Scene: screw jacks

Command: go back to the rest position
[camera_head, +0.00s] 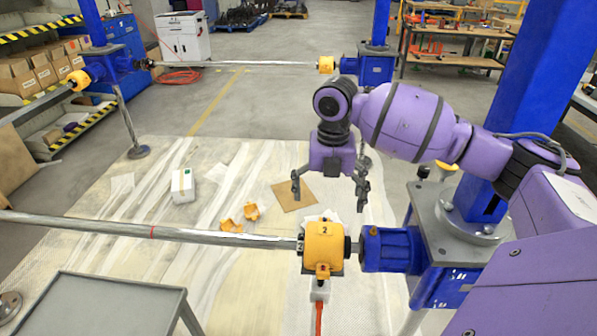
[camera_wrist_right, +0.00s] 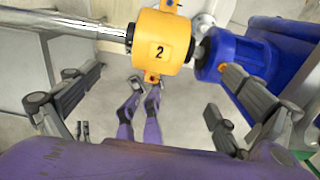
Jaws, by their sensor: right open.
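My right gripper (camera_head: 329,190) hangs fingers down in the head view, apart from and beyond the yellow coupling cover marked 2 (camera_head: 324,240). Its two dark fingers are spread wide with nothing between them. The cover sits around the joint between the steel shaft (camera_head: 170,232) and the blue screw jack (camera_head: 395,250). In the right wrist view the open fingers (camera_wrist_right: 148,92) flank the lower picture, and the cover (camera_wrist_right: 161,45) shows at the top, outside the grip. My left gripper is not in view.
A blue column (camera_head: 535,70) stands close to my right arm. A grey table (camera_head: 110,300) is at the front left. Loose yellow cover pieces (camera_head: 240,217), a white box (camera_head: 182,186) and cardboard (camera_head: 294,194) lie on the floor sheet. Another shaft (camera_head: 250,63) crosses the back.

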